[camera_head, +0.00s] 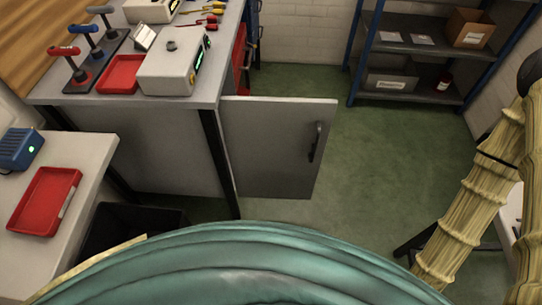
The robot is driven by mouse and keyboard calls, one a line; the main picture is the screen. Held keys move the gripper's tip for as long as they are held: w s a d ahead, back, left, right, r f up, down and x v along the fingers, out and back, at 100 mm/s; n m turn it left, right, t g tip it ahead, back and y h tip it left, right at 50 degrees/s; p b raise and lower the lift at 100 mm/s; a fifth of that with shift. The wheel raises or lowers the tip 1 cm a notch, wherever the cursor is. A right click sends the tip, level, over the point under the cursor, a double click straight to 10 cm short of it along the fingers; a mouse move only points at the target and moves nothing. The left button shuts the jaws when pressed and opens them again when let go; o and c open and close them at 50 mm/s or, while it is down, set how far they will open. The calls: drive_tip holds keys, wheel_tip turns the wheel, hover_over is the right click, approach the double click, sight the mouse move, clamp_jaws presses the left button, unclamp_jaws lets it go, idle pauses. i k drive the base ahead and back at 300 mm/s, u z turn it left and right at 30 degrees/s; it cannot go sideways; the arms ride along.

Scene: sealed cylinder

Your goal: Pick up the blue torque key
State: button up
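The blue torque key (86,37) stands upright in a dark rack (90,74) on the workbench at the upper left. It is the middle one of three T-handled keys in a row. A red-handled key (64,54) stands in front of it, and a dark-handled key (101,13) stands behind it. The blue key's lower end is hidden in the rack. My gripper is not in view.
A red tray (120,74) and a grey instrument box (176,62) sit beside the rack. A cabinet door (275,145) stands out from the bench. A lower table (84,160) holds a blue device (18,149) and another red tray (44,201). Green floor (405,150) is clear before the shelves (425,60).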

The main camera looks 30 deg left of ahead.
sight(97, 53)
drive_tip(key=u, duration=2.05)
